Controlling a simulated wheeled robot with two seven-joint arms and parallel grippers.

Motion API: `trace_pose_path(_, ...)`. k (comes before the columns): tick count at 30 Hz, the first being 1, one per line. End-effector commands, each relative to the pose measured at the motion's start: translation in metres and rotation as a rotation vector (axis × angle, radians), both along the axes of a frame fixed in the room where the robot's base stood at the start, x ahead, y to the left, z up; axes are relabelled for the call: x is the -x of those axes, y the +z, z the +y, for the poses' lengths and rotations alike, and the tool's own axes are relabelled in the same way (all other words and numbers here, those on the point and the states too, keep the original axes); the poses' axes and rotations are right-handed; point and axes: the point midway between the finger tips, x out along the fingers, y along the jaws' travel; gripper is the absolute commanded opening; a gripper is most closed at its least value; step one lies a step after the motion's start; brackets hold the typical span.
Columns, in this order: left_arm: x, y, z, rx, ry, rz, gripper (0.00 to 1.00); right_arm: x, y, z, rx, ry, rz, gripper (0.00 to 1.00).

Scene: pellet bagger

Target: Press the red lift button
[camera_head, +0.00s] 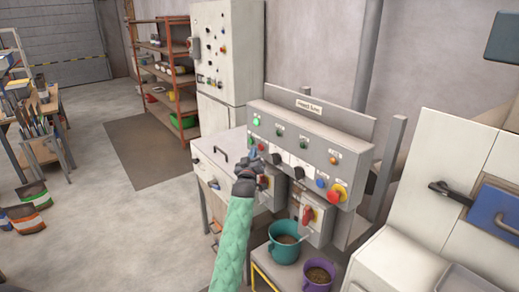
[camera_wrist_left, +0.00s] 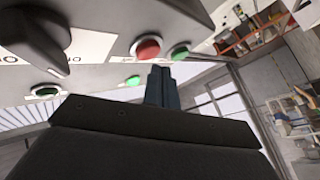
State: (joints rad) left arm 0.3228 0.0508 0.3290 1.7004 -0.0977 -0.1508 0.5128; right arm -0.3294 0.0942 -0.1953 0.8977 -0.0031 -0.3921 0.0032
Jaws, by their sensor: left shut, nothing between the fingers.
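The grey control panel (camera_head: 318,143) stands in the middle of the head view, with lamps, black knobs and buttons. In the left wrist view a round red button (camera_wrist_left: 148,48) shows on the panel, with a green button (camera_wrist_left: 180,52) to its right. My left gripper (camera_wrist_left: 160,74) is shut and empty, its fingertips just below and slightly right of the red button in that view. I cannot tell whether they touch it. In the head view the left gripper (camera_head: 257,160) is at the panel's left part and covers some controls there. My right gripper is not in view.
A red mushroom button on a yellow base (camera_head: 338,193) sits at the panel's right end. A teal bucket (camera_head: 284,252) and a purple cup (camera_head: 317,277) stand below the panel. A black knob (camera_wrist_left: 35,38) is near the left gripper. Open floor lies to the left.

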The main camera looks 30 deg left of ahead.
Motion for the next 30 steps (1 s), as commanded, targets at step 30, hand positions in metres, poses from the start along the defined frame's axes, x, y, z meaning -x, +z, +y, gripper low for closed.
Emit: trace_pose_path(30,-0.008,0.000,-0.004,0.000,0.000,0.000,0.00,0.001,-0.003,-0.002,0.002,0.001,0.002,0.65)
